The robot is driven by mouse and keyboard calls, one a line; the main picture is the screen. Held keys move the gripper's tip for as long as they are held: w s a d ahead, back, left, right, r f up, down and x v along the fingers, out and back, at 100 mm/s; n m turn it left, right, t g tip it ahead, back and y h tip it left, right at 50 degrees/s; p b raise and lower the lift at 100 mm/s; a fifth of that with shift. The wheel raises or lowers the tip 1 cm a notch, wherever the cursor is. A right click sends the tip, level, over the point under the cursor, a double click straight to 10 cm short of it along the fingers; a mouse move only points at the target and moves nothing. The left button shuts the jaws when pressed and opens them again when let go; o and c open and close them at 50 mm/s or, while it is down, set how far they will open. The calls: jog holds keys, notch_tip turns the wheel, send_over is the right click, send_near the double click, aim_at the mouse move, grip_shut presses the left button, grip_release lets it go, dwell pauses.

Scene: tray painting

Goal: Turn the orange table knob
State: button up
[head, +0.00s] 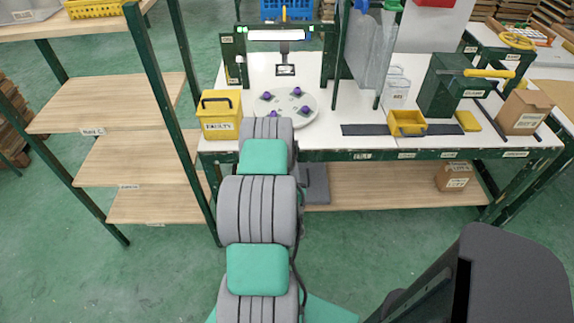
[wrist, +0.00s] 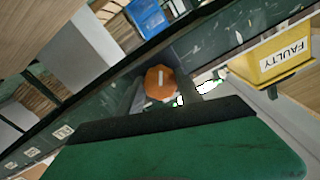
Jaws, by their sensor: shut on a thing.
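The orange knob (wrist: 160,78) shows in the wrist view, mounted by the scuffed green front beam of the table (wrist: 98,103). It is many-sided and has a pale line on its face. My gripper (wrist: 162,97) is at the knob and shut on it; the lower part of the knob is partly covered. The dark body of my gripper fills the bottom of the wrist view. In the head view my arm reaches to the table's front edge near the yellow FAULTY box (head: 221,127), and it hides both the knob and my gripper.
A round grey turntable (head: 285,112) with several purple-topped pieces stands behind my arm. A yellow bin (head: 407,123) and a green press (head: 447,88) are farther right. A wooden shelf rack (head: 135,160) stands close on the left. The floor in front is open.

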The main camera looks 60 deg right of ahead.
jog(key=m+p, duration=0.1)
jog(key=m, duration=1)
jog(key=shift+p, duration=0.4)
jog(key=o, duration=1.4)
jog(key=shift+c, duration=0.2)
jog(key=v, duration=0.7)
jog(key=shift+a+b, duration=0.4)
jog(key=shift+s, duration=0.1)
